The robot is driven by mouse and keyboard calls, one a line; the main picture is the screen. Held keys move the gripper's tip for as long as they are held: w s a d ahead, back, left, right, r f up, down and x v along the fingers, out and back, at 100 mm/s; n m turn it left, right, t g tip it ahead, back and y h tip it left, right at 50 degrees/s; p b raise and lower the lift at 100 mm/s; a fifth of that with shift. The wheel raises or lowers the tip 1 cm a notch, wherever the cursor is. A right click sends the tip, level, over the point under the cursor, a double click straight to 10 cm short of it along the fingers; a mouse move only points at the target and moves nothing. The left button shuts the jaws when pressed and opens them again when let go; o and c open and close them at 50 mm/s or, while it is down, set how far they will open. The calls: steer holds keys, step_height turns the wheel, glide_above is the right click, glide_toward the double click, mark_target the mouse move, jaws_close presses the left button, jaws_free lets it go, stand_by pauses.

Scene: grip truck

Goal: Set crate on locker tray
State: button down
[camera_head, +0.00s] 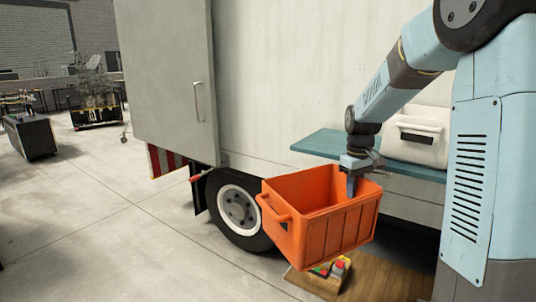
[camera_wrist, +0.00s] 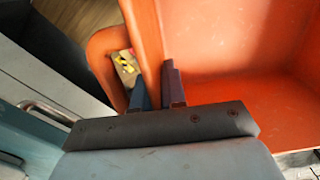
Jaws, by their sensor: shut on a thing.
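The orange crate (camera_head: 337,222) hangs upright in the air in front of the truck, in the head view. My gripper (camera_head: 352,187) is shut on its far wall, near the right. In the wrist view my gripper (camera_wrist: 158,88) has one finger on each side of the orange crate (camera_wrist: 235,45) wall; the part of the inside that shows is empty. The locker tray, which looks to be the teal shelf (camera_head: 325,144), juts from the truck's side behind and above the crate. My arm and a white case hide part of the shelf.
The white case (camera_head: 417,140) stands on the shelf's right part. A truck wheel (camera_head: 238,210) is left of the crate. Below the crate, a wooden board (camera_head: 385,275) holds small coloured items (camera_head: 332,268). An open-looking truck door (camera_head: 168,75) stands at left.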

steer(key=w+a+f+m, duration=0.1)
steer(key=w+f+m, duration=0.1)
steer(key=f, duration=1.3)
steer(key=w+a+f+m, duration=0.1)
steer(key=w+f+m, duration=0.2)
steer(key=f, duration=1.3)
steer(key=shift+f, duration=0.2)
